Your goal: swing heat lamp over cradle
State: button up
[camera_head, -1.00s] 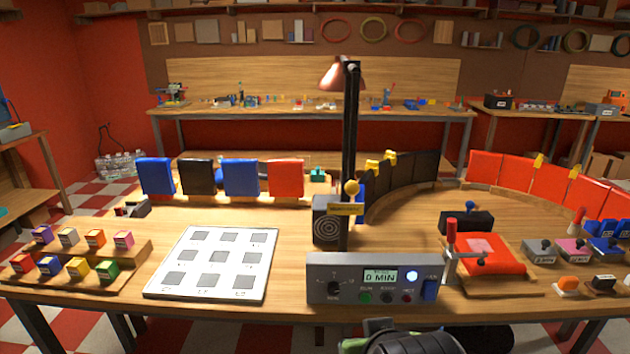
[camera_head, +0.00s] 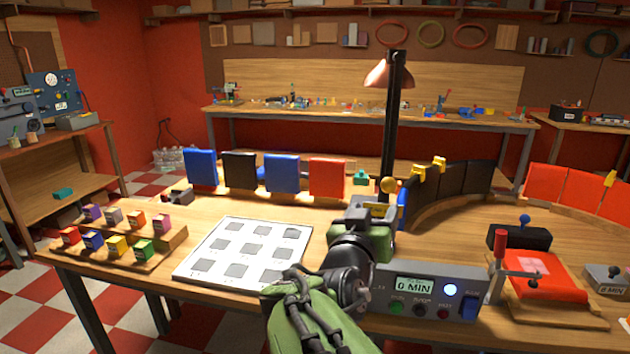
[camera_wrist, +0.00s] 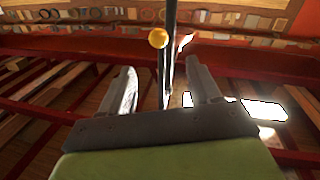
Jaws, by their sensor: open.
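The heat lamp has a copper shade (camera_head: 390,75) at the top of a tall black post (camera_head: 392,130), turned toward the left. A yellow ball knob (camera_head: 388,185) sticks out low on the post. My gripper (camera_head: 372,206) is in front of the post, just below the knob in the picture. In the wrist view the knob (camera_wrist: 158,38) and the dark post (camera_wrist: 167,70) show beyond and between the open fingers of my gripper (camera_wrist: 165,78), with nothing held. A red sheet (camera_head: 545,277) lies on a wooden base (camera_head: 560,312) at right, possibly the cradle, with a red-handled clamp (camera_head: 499,250).
A control box (camera_head: 440,290) reading 0 MIN stands at the bench's front edge, right of my arm. A white board with grey squares (camera_head: 205,275) lies at left, beside several coloured blocks (camera_head: 117,245). Upright panels (camera_head: 283,173) stand behind.

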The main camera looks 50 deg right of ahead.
aim_at(390, 182)
jog(key=p+x, duration=0.3)
jog(key=x, duration=1.2)
jog(key=shift+s+d, duration=0.1)
jog(key=shift+d, duration=0.2)
jog(key=shift+a, duration=0.1)
grip_shut()
